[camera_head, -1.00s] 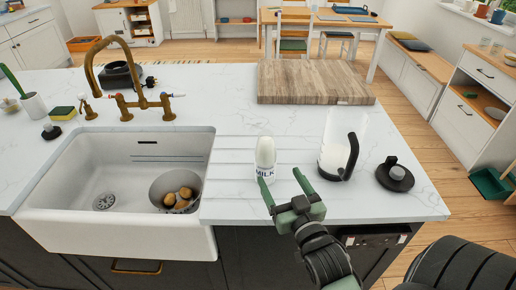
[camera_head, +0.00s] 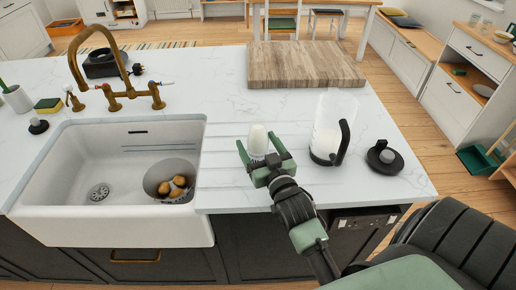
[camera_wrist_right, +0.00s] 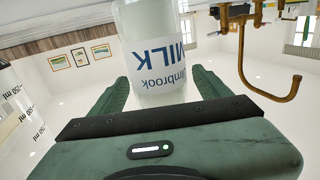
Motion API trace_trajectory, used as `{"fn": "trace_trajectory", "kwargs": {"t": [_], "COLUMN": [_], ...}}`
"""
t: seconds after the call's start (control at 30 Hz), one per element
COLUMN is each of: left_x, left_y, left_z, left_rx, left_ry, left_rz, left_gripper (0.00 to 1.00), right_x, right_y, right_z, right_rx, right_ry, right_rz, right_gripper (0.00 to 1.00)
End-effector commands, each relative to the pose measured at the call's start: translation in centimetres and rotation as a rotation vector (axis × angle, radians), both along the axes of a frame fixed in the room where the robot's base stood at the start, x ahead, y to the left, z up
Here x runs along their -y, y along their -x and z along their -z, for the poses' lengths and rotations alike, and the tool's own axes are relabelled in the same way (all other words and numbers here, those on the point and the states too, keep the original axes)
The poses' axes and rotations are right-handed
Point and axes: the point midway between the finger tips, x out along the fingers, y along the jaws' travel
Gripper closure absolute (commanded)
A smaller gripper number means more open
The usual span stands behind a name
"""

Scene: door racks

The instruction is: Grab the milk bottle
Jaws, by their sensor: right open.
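The milk bottle (camera_head: 258,139) is white and stands upright on the marble counter, right of the sink. My right gripper (camera_head: 261,152) is open, with one green finger on each side of the bottle in the head view; its palm hides the bottle's lower part. In the right wrist view the milk bottle (camera_wrist_right: 156,62), with a blue-lettered label, appears upside down between the open fingers of my right gripper (camera_wrist_right: 160,90). A gap shows beside the bottle, and I cannot tell whether either finger touches it. My left gripper is not in view.
A clear jug (camera_head: 330,130) with a black handle stands just right of the bottle, and a black lid-like object (camera_head: 384,157) lies beyond it. The sink (camera_head: 75,170) with a bowl (camera_head: 170,180) is at left. A wooden board (camera_head: 305,70) lies behind; counter between is clear.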

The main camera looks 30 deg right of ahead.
Motion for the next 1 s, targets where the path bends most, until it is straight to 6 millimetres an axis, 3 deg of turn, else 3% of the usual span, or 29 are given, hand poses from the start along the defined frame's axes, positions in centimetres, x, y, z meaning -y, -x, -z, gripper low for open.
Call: {"fn": "trace_trajectory", "kwargs": {"t": [0.07, 0.3, 0.33, 1.0], "left_x": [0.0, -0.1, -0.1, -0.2], "left_y": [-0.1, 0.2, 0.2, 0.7], "left_z": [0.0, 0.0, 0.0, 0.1], "left_rx": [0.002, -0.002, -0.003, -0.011], "left_ry": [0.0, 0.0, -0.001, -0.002], "left_rz": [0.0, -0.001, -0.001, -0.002], "left_gripper": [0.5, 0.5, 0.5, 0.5], "right_x": [0.0, 0.0, 0.0, 0.0], "right_y": [0.0, 0.0, 0.0, 0.0], "right_z": [0.0, 0.0, 0.0, -1.1], "right_rx": [0.0, 0.0, 0.0, 0.006], "right_ry": [0.0, 0.0, 0.0, 0.001], "right_rz": [0.0, 0.0, 0.0, 0.0], "right_gripper": [0.28, 0.95, 1.0, 1.0]}}
